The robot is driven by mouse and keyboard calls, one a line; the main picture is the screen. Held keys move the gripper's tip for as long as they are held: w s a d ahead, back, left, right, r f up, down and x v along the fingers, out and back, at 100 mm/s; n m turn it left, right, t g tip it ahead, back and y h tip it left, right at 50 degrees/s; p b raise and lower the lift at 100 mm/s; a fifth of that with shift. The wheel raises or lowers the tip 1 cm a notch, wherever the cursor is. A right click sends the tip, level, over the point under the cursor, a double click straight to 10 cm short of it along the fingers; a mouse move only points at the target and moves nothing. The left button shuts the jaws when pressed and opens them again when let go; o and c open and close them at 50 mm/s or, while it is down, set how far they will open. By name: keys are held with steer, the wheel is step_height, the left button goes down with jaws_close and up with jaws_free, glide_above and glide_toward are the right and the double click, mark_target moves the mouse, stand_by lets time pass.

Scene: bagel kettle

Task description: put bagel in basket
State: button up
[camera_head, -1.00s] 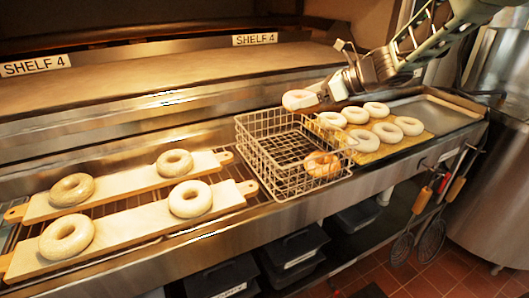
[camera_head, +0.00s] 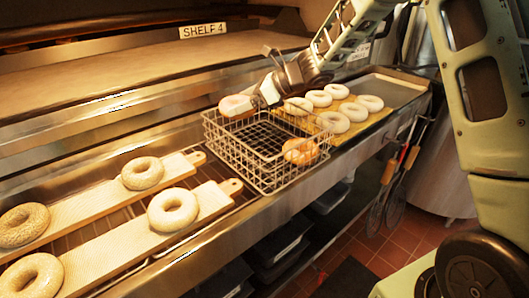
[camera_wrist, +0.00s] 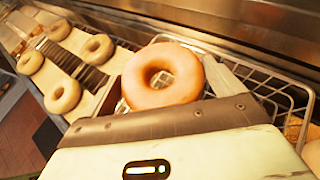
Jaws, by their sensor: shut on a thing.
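My gripper (camera_head: 262,98) is shut on a pale glazed bagel (camera_head: 235,106) and holds it at the back left rim of the wire basket. In the wrist view the held bagel (camera_wrist: 162,77) sits flat at the jaws, with basket wires showing below and behind it. The wire basket (camera_head: 250,165) stands on the metal counter. A browner bagel (camera_head: 301,151) lies inside it on the right. I cannot tell whether the held bagel touches the rim.
Several pale bagels (camera_head: 332,121) lie on a tray right of the basket. Two wooden boards (camera_head: 215,200) with bagels lie at the left. A steel shelf ledge (camera_head: 120,110) runs behind. Whisks and a ladle-like tool (camera_head: 395,185) hang at the front right.

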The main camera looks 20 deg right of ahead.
step_height(320, 180, down, 11)
steer(key=shift+f+p, duration=0.15)
steer(key=shift+p, duration=0.3)
steer(key=shift+f, duration=0.1)
steer(key=o, duration=0.7)
steer(key=b+v, duration=0.1)
steer(key=v, duration=1.1)
steer(key=shift+b, duration=0.35)
